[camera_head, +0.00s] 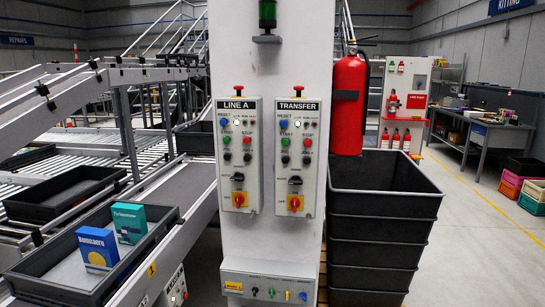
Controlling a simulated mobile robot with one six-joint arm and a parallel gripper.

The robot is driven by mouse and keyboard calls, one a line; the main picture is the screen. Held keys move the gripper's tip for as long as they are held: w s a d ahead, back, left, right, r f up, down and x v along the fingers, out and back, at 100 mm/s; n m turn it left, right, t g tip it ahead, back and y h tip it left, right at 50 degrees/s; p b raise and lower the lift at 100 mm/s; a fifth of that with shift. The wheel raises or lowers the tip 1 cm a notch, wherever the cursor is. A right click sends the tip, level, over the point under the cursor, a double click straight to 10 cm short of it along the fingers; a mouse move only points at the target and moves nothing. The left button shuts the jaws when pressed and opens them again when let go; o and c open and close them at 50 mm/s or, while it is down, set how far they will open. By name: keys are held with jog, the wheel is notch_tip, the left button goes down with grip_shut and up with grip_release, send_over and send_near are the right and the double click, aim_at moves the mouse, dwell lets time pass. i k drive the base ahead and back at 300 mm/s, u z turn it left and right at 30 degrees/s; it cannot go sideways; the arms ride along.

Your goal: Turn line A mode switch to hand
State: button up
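The Line A panel (225,165) is a grey control box on the left face of a white column, with a "LINE A" label at its top. Its black rotary switch (238,177) sits in the lower half, above a red knob on a yellow plate (239,200). The black switch is likely the mode switch; its position and the small lettering beside it are too small to read. Several coloured push buttons (225,140) sit above it, and a red mushroom button (239,91) is on top. My gripper is not in view.
A similar Transfer panel (311,165) stands close to the right on the same column (270,60). A lower box (266,280) juts out beneath. A fire extinguisher (347,105) and stacked black bins (385,215) are at right. Conveyors with black trays (60,283) are at left.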

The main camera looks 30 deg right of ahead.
aim_at(237, 176)
jog(key=z, duration=0.6)
jog(key=k, duration=1)
jog(key=u, duration=0.05)
jog(key=i, duration=0.95)
jog(key=z, duration=0.05)
